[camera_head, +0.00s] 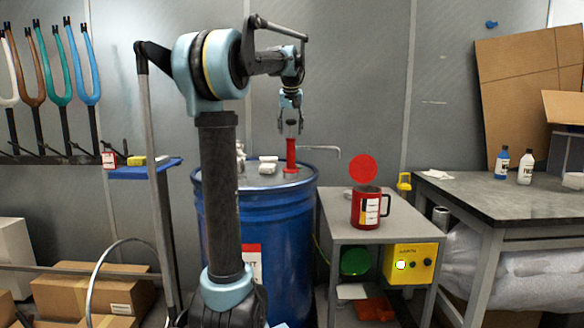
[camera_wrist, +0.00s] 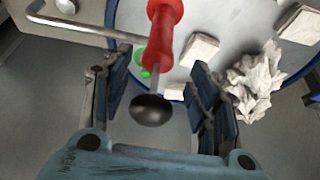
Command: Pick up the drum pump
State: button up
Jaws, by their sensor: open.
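The drum pump (camera_head: 291,155) has a red upright body with a thin metal spout reaching right, and stands on the lid of the blue drum (camera_head: 270,225). In the wrist view the pump (camera_wrist: 165,25) shows its red body, a short metal rod and a black knob, with its spout to the left. My gripper (camera_head: 290,128) is open, pointing down just above the pump. In the wrist view the gripper (camera_wrist: 160,65) has its two fingers apart, one either side of the knob and rod in the picture. I cannot see either finger touching the pump.
White blocks and a crumpled white cloth (camera_wrist: 255,80) lie on the drum lid near the pump. A grey cart (camera_head: 338,213) with a red mug (camera_head: 367,208) stands right of the drum. A workbench (camera_head: 490,205) is further right. A blue shelf (camera_head: 145,170) is left.

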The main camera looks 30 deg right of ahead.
aim_at(291, 140)
jog(key=shift+x, duration=3.2)
jog(key=shift+s, duration=0.15)
jog(key=shift+a, duration=0.1)
grip_shut()
